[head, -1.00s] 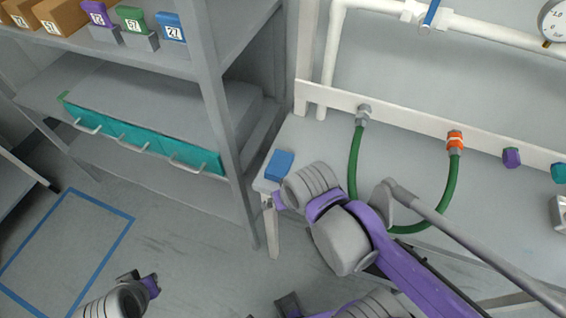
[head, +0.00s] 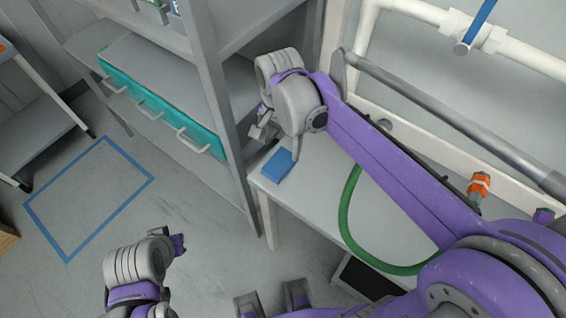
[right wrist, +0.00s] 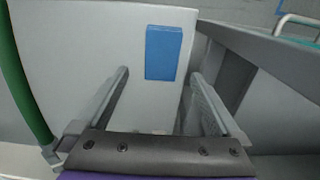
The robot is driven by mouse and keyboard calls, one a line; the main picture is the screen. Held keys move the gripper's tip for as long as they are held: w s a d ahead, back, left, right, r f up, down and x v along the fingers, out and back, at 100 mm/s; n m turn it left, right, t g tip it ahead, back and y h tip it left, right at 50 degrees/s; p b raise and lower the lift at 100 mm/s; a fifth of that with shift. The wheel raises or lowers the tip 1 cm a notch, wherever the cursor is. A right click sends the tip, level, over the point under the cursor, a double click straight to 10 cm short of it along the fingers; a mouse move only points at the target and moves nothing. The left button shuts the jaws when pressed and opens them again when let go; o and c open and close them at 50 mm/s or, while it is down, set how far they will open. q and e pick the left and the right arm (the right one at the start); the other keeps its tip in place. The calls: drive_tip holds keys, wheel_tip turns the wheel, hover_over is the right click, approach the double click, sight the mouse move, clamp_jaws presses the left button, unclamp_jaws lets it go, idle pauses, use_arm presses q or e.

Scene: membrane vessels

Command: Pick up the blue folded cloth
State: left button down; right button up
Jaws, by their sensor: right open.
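The blue folded cloth (head: 279,168) lies flat near the left corner of the grey bench top, beside the shelf post. It also shows in the right wrist view (right wrist: 164,52), upper middle, beyond my fingers and roughly in line with the gap between them. My right gripper (head: 262,124) is open and empty, at the far side of the cloth and apparently above it. In the right wrist view its two fingers (right wrist: 160,76) are spread apart with nothing between them. My left gripper (head: 178,244) is low over the floor, far from the cloth; its jaws are too small to judge.
The grey shelf unit (head: 222,110) with teal drawers (head: 155,105) stands close left of the bench (head: 310,205). A green hose (head: 347,215) loops over the bench to the right. White pipes (head: 367,35) run behind. A blue square (head: 88,200) marks bare floor.

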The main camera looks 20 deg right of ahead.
sight(280, 163)
wheel_tip(280, 163, down, 9)
drive_tip(key=shift+w+a+r, duration=0.1)
drive_tip(key=shift+r, duration=0.05)
drive_tip(key=c, duration=1.4)
drive_tip(key=shift+r, duration=0.15)
wheel_tip(280, 163, up, 10)
drive_tip(key=shift+f, duration=0.1)
